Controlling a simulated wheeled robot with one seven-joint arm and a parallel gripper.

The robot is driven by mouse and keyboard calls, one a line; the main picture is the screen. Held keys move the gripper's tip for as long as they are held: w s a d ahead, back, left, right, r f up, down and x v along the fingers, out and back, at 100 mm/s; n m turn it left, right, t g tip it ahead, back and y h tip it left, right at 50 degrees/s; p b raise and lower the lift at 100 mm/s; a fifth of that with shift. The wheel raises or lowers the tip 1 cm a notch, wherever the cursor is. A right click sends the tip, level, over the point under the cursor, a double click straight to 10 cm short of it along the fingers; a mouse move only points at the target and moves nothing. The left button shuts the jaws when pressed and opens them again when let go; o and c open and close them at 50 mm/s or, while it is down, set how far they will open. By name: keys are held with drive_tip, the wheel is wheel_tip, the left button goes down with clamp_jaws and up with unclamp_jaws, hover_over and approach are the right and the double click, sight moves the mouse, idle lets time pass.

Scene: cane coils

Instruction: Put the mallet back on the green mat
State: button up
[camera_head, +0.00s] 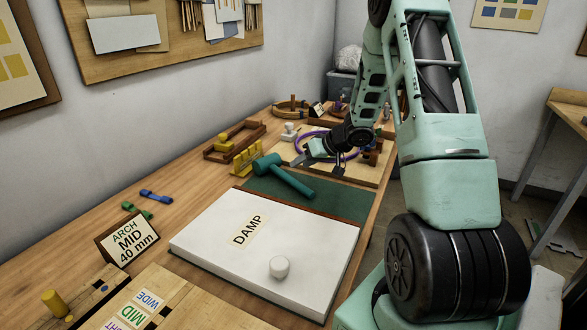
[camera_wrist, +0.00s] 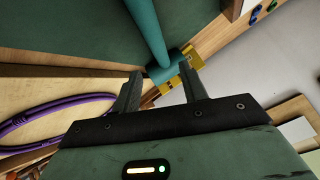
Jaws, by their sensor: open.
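My gripper (camera_head: 325,156) is open and empty, beyond and to the right of the mallet, above the area behind the mat. In the wrist view the mallet head (camera_wrist: 167,71) shows in the gap between my open fingertips (camera_wrist: 162,80), with the handle running up over the mat (camera_wrist: 70,30). It appears farther off than the fingers, with no contact visible.
A white slab marked DAMP (camera_head: 215,225) with a white knob (camera_head: 279,267) is in front of the mat. A yellow block holder (camera_head: 246,158) stands close to the mallet head. A wooden board with purple cane (camera_wrist: 60,118) lies behind the mat. An ARCH MID sign (camera_head: 128,239) stands at left.

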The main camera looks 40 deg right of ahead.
drive_tip(key=v, duration=0.5)
drive_tip(key=w+a+r+n+h, duration=0.1)
drive_tip(key=w+a+r, duration=0.15)
drive_tip(key=a, duration=0.45)
drive_tip(key=w+a+r+n+h, duration=0.1)
drive_tip(key=w+a+r, duration=0.1)
drive_tip(key=w+a, duration=0.35)
drive_tip(key=s+a+r+n+g, duration=0.1)
drive_tip(key=s+a, duration=0.1)
drive_tip(key=a, duration=0.5)
drive_tip(key=s+a+r+n+g, duration=0.1)
drive_tip(key=s+a, duration=0.2)
drive_tip(key=a, duration=0.4)
drive_tip(key=s+a+n+g, duration=0.3)
drive_tip(key=s+a, duration=0.6)
drive_tip(key=s, duration=0.5)
drive_tip(key=s+a+n+g, duration=0.3)
drive_tip(key=s+a, duration=0.6)
drive_tip(key=s, duration=0.6)
drive_tip(key=shift+a+r+g, duration=0.2)
drive_tip(key=shift+r+g, duration=0.1)
drive_tip(key=shift+g, duration=0.1)
drive_tip(key=shift+w, duration=0.1)
